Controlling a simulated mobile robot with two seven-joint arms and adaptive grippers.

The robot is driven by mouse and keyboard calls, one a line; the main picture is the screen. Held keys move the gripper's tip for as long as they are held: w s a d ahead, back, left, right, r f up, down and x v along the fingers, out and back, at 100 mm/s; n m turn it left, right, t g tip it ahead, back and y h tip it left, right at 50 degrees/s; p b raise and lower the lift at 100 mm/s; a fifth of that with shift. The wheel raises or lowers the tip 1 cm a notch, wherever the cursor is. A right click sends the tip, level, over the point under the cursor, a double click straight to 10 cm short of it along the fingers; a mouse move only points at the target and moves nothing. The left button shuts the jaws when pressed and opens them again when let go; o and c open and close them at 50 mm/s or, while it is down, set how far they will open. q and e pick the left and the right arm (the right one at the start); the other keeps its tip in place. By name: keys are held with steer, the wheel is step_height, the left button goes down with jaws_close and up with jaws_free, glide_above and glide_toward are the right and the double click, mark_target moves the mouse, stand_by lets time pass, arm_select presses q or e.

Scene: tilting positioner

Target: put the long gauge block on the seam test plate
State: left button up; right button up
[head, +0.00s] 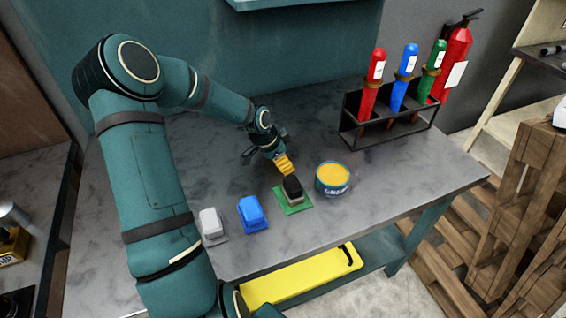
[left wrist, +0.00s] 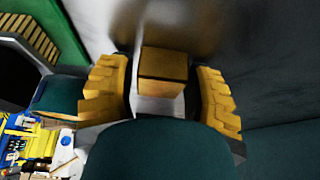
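My left gripper (head: 280,163) reaches down over the grey bench, just behind a black block (head: 292,187) on a green plate (head: 293,206). In the left wrist view its two yellow ridged fingers (left wrist: 163,95) stand apart. A brownish-gold block (left wrist: 163,65) shows between them, with narrow gaps on both sides. I cannot tell whether this is the long gauge block; in the head view the gripper hides that spot. No plate is clearly marked as the seam test plate. My right gripper is not in view.
A blue block (head: 252,210) and a grey block (head: 211,223) stand along the bench front. A yellow-topped tin (head: 332,177) is to the right. A black rack (head: 390,130) holds red, blue and green bottles, with a fire extinguisher (head: 455,60) behind. Bench right of the tin is clear.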

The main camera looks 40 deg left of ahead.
arm_select(q)
jaws_close()
steer(key=shift+r, duration=0.1)
